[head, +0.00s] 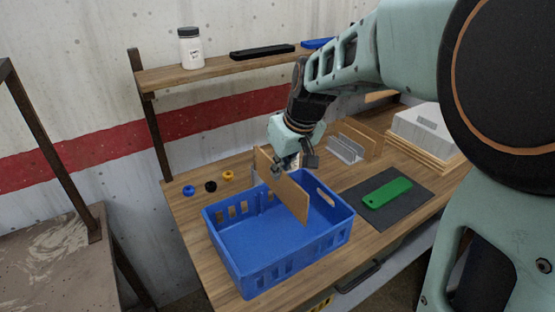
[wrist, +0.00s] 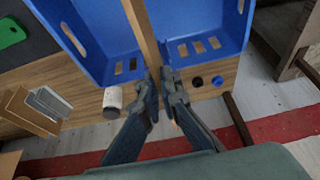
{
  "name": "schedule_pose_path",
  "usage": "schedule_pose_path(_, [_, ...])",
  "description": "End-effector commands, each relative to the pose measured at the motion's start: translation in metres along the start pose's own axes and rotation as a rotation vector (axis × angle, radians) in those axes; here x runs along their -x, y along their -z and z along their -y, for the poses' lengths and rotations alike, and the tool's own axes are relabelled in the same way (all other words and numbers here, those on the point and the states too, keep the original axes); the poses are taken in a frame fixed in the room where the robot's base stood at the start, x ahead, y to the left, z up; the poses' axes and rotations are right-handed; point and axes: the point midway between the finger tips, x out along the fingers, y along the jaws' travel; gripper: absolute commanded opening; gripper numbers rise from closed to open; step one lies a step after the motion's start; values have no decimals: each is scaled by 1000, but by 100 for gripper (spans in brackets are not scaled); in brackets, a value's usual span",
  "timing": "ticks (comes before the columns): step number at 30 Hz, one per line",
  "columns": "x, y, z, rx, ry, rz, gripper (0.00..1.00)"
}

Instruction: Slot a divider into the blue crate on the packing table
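The blue crate (head: 263,269) stands on the wooden packing table (head: 187,232), with its open top up and slots cut in its walls. My gripper (head: 287,163) is above the crate's back part and shut on a tan flat divider (head: 283,187). The divider is held on edge, slightly tilted, over the crate. In the wrist view the divider (wrist: 140,30) runs between my fingertips (wrist: 158,82) and across the crate (wrist: 205,25). The head view does not clearly show whether its lower edge is inside the crate.
More tan dividers (head: 368,140) stand in a grey holder (head: 345,150) behind the crate. A green item (head: 387,192) lies on a dark mat (head: 415,205) at right. Several small round pieces (head: 210,186) lie at left. A shelf (head: 215,69) with a white jar (head: 191,49) is above.

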Motion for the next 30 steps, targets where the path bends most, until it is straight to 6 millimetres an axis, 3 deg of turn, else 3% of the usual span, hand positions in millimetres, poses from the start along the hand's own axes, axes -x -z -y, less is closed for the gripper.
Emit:
schedule_pose_path(11, [-5, -5, 0, -1, 0, 0, 0])
schedule_pose_path(30, [-60, -28, 0, 0, -1, 0, 0])
